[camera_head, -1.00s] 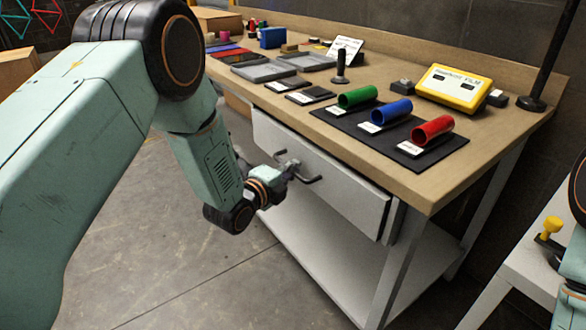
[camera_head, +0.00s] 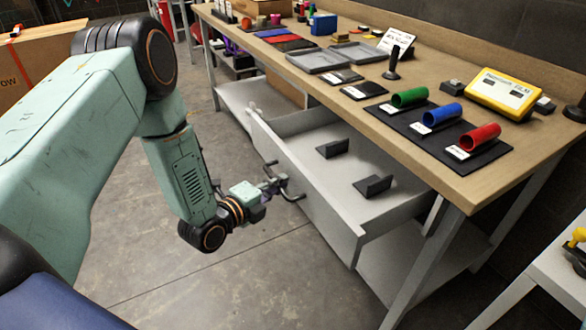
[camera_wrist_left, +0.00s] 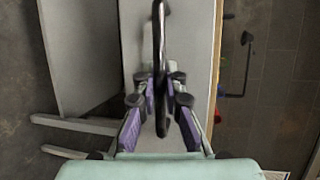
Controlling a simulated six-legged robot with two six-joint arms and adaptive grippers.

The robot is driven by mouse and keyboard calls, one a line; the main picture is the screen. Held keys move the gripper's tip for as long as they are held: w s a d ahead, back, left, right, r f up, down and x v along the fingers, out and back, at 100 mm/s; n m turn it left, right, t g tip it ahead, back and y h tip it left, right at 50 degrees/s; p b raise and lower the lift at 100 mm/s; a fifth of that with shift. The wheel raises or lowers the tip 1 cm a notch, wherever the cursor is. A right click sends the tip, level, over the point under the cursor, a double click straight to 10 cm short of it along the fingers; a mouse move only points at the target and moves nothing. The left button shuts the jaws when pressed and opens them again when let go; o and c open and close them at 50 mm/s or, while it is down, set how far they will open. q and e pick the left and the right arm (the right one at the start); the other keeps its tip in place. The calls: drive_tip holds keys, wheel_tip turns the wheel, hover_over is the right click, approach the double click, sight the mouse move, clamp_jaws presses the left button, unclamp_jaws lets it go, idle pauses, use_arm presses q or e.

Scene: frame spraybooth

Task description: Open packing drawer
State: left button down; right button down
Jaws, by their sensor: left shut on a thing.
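The packing drawer (camera_head: 335,205) is a white drawer under the wooden workbench, pulled well out in the head view. Its inside shows two small dark dividers (camera_head: 372,186) on a pale floor. My left gripper (camera_head: 275,186) is shut on the dark bar handle (camera_head: 291,197) on the drawer front. In the left wrist view the handle (camera_wrist_left: 160,60) runs upright between the fingers of the left gripper (camera_wrist_left: 160,105). My right gripper is not in view.
The workbench top (camera_head: 440,180) carries green, blue and red tubes (camera_head: 442,115) on a black mat, a yellow box (camera_head: 502,92) and grey trays (camera_head: 318,60). A white side table (camera_head: 545,275) stands at the right. The floor left of the drawer is clear.

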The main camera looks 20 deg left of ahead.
use_arm(q)
drive_tip(key=shift+s+a+p, duration=0.5)
drive_tip(key=shift+s+a, duration=0.1)
drive_tip(key=shift+s, duration=0.2)
drive_tip(key=shift+s+a+p, duration=0.45)
drive_tip(key=shift+s+a, duration=0.15)
drive_tip(key=shift+s, duration=0.15)
drive_tip(key=c, duration=1.4)
unclamp_jaws()
drive_tip(key=v, duration=1.2)
